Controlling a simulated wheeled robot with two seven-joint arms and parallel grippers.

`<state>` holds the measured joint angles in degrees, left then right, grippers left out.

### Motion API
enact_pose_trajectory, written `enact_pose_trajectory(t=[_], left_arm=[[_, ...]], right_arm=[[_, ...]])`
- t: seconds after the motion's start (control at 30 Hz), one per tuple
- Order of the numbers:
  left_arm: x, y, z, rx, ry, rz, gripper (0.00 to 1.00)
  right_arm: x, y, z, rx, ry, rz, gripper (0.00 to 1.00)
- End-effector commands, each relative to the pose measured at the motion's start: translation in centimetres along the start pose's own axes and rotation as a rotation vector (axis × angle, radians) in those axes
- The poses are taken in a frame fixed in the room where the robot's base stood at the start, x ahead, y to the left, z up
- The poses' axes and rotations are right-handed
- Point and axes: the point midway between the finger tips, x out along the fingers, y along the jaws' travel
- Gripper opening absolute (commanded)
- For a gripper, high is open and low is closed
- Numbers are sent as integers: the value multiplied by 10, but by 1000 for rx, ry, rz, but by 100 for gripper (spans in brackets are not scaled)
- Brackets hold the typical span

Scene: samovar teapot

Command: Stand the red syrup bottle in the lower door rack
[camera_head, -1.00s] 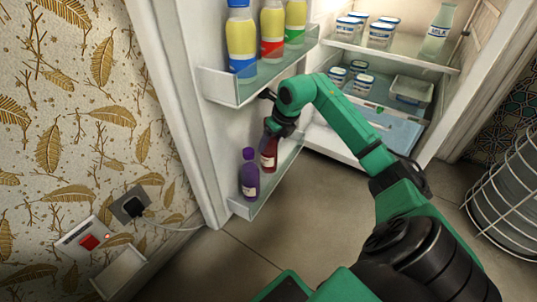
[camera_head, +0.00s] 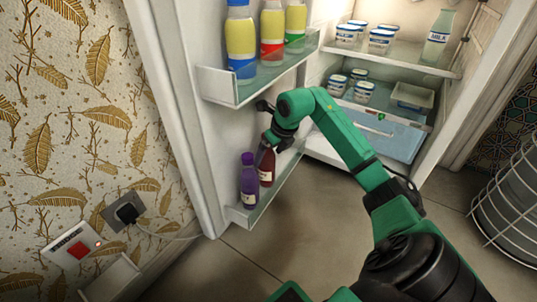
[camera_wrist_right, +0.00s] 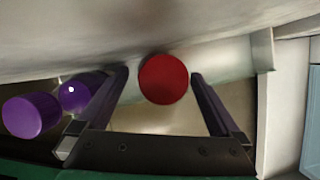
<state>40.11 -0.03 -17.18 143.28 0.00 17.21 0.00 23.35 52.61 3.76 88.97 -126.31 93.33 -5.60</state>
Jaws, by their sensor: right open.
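The red syrup bottle (camera_head: 266,168), dark red with a pale label, stands about upright in the lower door rack (camera_head: 285,178), just right of the purple bottle (camera_head: 248,183). Its base is hidden behind the rack's front. My right gripper (camera_head: 268,141) is at the bottle's top. In the right wrist view the round red cap (camera_wrist_right: 163,79) lies between the two spread fingers of my right gripper (camera_wrist_right: 160,76), with a visible gap on each side. The purple bottle shows left of the fingers in that view (camera_wrist_right: 31,116). My left gripper is not in view.
The upper door rack (camera_head: 240,98) holds several yellow bottles (camera_head: 240,40) above my gripper. The open fridge has shelves with tubs (camera_head: 380,41), a milk bottle (camera_head: 438,38) and a blue drawer (camera_head: 380,135). A wire basket (camera_head: 510,205) stands at the right. The lower rack's right part looks empty.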

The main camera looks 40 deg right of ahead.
Motion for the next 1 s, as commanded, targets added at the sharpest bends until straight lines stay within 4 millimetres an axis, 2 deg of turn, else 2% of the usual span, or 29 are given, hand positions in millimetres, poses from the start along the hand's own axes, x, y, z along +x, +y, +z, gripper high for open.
enact_pose_trajectory(t=[0.03,0.1,0.2,0.3,1.0], left_arm=[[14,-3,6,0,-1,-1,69],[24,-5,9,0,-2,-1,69],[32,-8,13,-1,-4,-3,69],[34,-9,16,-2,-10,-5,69],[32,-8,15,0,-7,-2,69]], right_arm=[[-19,-1,3,-2,1,-5,100],[-36,-1,3,-3,1,-5,100],[-54,-1,3,-2,1,-5,100],[-64,0,2,-1,1,-3,100],[-63,0,1,0,0,-1,100]])
